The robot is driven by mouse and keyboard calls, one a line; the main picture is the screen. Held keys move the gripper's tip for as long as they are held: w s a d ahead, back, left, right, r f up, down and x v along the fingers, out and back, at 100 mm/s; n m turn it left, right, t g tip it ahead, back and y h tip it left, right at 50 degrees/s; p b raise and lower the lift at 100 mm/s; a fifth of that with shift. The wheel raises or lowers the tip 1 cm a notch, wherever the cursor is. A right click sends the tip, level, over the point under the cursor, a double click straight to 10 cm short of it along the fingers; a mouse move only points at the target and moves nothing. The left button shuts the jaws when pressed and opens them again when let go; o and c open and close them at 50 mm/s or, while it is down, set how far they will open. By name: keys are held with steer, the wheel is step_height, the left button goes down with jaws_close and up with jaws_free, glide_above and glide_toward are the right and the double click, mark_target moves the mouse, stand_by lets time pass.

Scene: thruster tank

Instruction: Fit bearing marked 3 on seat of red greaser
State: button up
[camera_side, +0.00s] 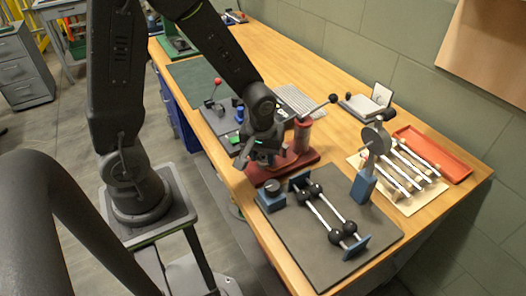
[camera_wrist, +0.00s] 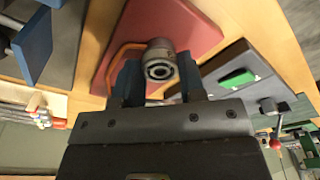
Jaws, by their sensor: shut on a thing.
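The red greaser (camera_side: 306,160) stands near the middle of the bench, with an upright column and a lever ending in a black ball. My gripper (camera_side: 264,160) is low over the left part of its red base. In the wrist view the gripper (camera_wrist: 159,80) is shut on a round grey bearing (camera_wrist: 160,62), with a dark ring and a hole facing the camera. The greaser's red base (camera_wrist: 195,25) lies behind the bearing. No number on the bearing is readable. The seat is hidden in both views, so I cannot tell whether the bearing touches it.
A dark mat (camera_side: 332,265) in front holds a blue stand with rods and black balls. A rack of rods (camera_side: 405,170) and an orange tray (camera_side: 435,153) lie to the right. A grey plate with a red-knobbed lever (camera_side: 216,82) stands behind and to the left.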

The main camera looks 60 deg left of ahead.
steer(key=o, duration=1)
steer(key=r, duration=0.9)
steer(key=s+d+r, duration=0.1)
steer(key=r, duration=0.3)
steer(key=shift+s+d+r, duration=0.1)
steer(key=shift+r, duration=0.25)
steer(key=shift+r, duration=0.1)
steer(key=s+d+r+m+t, duration=0.1)
steer(key=s+r+m, duration=0.1)
steer(key=m, duration=0.1)
steer(key=s+d+r+m+t, duration=0.1)
steer(key=s+r+m+t, duration=0.1)
steer(key=s+m, duration=0.1)
steer(key=s+r+m+t+h, duration=0.1)
steer(key=s+r+m, duration=0.1)
steer(key=s+m, duration=0.1)
steer(key=shift+s+d+r+t, duration=0.15)
steer(key=shift+d+t, duration=0.15)
steer(key=shift+d, duration=0.1)
